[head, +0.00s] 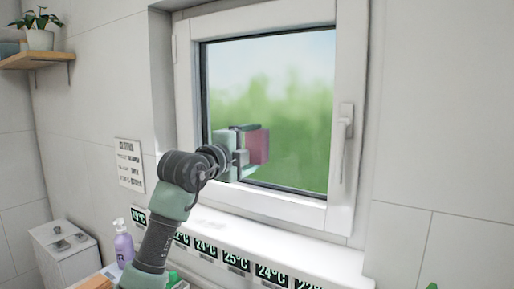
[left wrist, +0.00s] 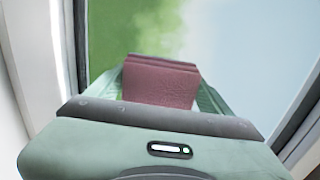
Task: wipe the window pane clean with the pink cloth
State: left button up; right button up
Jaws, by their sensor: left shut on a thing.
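The pink cloth (head: 258,146) is a folded, thick pad held in front of the lower left part of the window pane (head: 290,100). My left gripper (head: 240,148) is shut on it. In the left wrist view the cloth (left wrist: 160,82) sits between the two green fingers of my left gripper (left wrist: 162,90), with the pane (left wrist: 130,30) beyond. A pale cloudy patch (left wrist: 225,45) shows on the pane in that view. I cannot tell whether the cloth touches the glass. My right gripper is not in view.
The white window frame has a handle (head: 346,122) on its right side. Below is a white sill (head: 290,245) with a row of temperature labels. A purple pump bottle (head: 123,243) stands at lower left, near a white box (head: 65,252). A shelf (head: 36,60) with a plant is at upper left.

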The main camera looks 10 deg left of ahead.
aim_at(244, 138)
pick_arm(q)
jog(key=shift+w+a, duration=0.25)
jog(key=shift+a, duration=0.35)
jog(key=shift+w+a, duration=0.25)
jog(key=shift+a, duration=0.3)
jog(key=shift+r+p, duration=1.05)
jog(key=shift+p, duration=0.05)
jog(key=shift+s+d+f+b, duration=0.15)
jog(key=shift+s+d, duration=0.45)
jog(key=shift+d, duration=0.8)
jog(key=shift+s+d+r+b, duration=0.15)
jog(key=shift+s+d, duration=0.4)
jog(key=shift+d, duration=0.9)
jog(key=shift+s+d+f+b, duration=0.15)
jog(key=shift+s+d, duration=0.45)
jog(key=shift+d, duration=0.8)
jog(key=shift+s+d+b, duration=0.3)
jog(key=shift+d+b, duration=0.05)
jog(key=shift+d, duration=0.3)
jog(key=shift+s+d, duration=0.1)
jog(key=shift+d, duration=0.2)
